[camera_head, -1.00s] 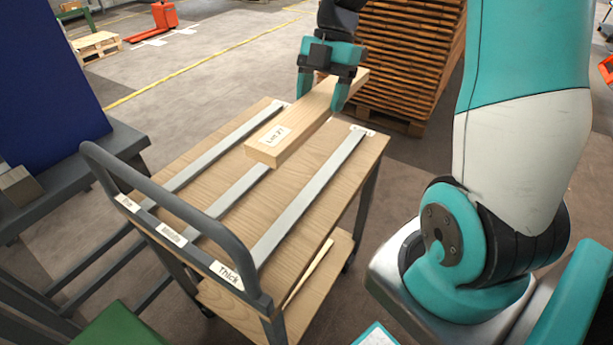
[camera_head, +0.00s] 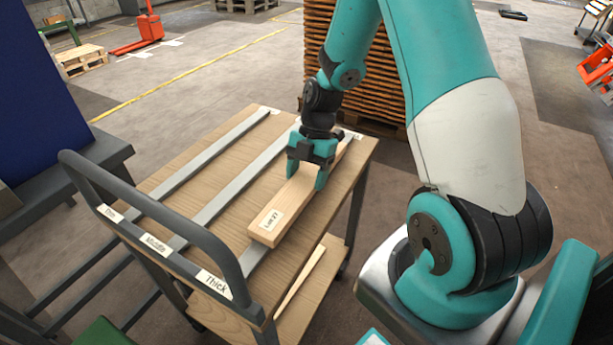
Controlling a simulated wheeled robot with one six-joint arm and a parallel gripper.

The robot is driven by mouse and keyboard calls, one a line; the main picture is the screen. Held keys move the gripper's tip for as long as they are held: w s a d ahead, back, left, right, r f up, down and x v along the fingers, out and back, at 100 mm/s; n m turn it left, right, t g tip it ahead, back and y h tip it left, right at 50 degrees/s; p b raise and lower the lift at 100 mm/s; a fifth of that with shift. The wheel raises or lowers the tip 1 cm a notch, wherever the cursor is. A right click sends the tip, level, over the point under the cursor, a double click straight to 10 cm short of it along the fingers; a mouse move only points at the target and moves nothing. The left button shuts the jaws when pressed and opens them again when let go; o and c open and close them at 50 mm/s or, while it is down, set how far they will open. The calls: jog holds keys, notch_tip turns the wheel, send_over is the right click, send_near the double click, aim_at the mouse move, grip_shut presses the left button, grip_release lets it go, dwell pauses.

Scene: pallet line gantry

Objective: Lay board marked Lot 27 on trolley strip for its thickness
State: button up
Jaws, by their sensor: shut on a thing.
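The pale wooden board (camera_head: 285,205) with the label "Lot 27" is held over the right-hand strip (camera_head: 252,260) of the trolley, the one labelled "Thick" (camera_head: 213,283). It runs lengthwise along that strip and hides most of it. I cannot tell whether it touches the strip. My gripper (camera_head: 307,174) points down, shut on the board toward its far half. The middle strip (camera_head: 225,197), labelled "Middle" (camera_head: 157,244), and the left strip (camera_head: 170,180), labelled "Thin" (camera_head: 110,213), are bare. The trolley top (camera_head: 190,195) is light wood.
The trolley's grey handle (camera_head: 165,207) rises at its near end. A thin pale piece (camera_head: 300,277) lies on the lower shelf. A stack of wooden pallets (camera_head: 365,75) stands behind my arm. A dark bench with a blue panel (camera_head: 40,115) is at left.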

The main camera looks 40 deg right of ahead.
jog(key=shift+f, duration=0.25)
jog(key=o, duration=1.2)
jog(key=shift+c, duration=0.2)
jog(key=shift+r, duration=0.1)
jog(key=v, duration=1.2)
jog(key=s+a+r+m, duration=0.3)
jog(key=a+r, duration=0.1)
jog(key=a, duration=0.4)
jog(key=s+a+r+m, duration=0.2)
jog(key=a+r+m, duration=0.2)
jog(key=a, duration=0.3)
jog(key=s+a+r+m+t, duration=0.1)
jog(key=s+a+r+m, duration=0.1)
jog(key=s+a+m, duration=0.6)
jog(key=s+a, duration=0.2)
jog(key=s, duration=0.3)
jog(key=shift+r+t+p, duration=0.3)
jog(key=shift+r+p, duration=0.05)
jog(key=shift+r, duration=0.05)
